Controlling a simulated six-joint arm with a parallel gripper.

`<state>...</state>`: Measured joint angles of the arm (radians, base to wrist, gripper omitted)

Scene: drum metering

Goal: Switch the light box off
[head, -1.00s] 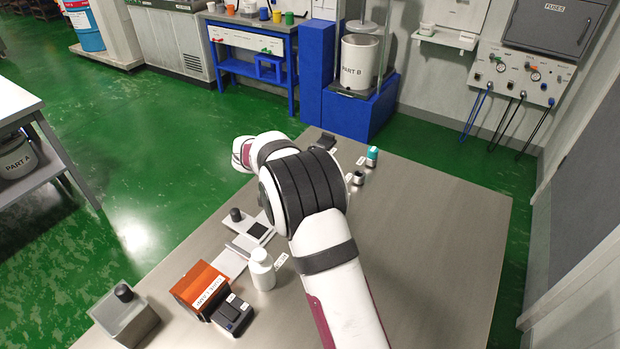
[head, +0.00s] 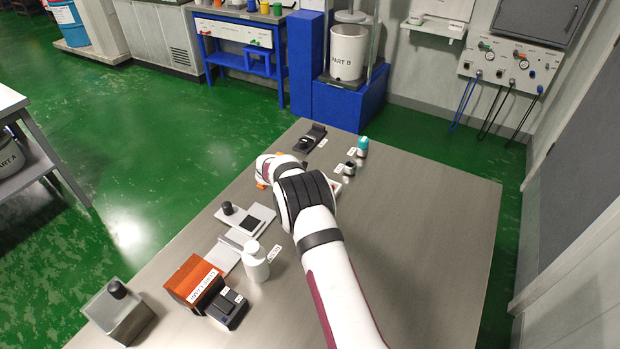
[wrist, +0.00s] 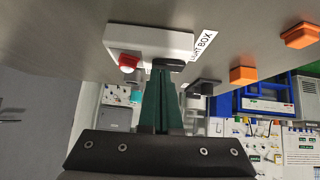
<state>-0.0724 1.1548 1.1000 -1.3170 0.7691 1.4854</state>
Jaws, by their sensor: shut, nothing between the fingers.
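The light box is a small white box (wrist: 140,40) with a "LIGHT BOX" label (wrist: 203,46) in the wrist view. It carries a red button or lamp (wrist: 128,62) and a dark part (wrist: 168,64) at its edge. My gripper (wrist: 165,72) is shut and empty, its green fingers close together. The fingertips overlap the dark part in the picture; I cannot tell whether they touch it. In the head view my arm hides the gripper, and only a white edge (head: 336,184) beside the arm shows, likely the light box.
A black device (head: 311,138), a teal-topped bottle (head: 362,147) and a small dark-topped jar (head: 349,168) stand beyond my arm. A white bottle (head: 256,262), an orange box (head: 194,282) and a black switch unit (head: 227,308) stand nearer, at left. The steel table (head: 430,230) is clear at right.

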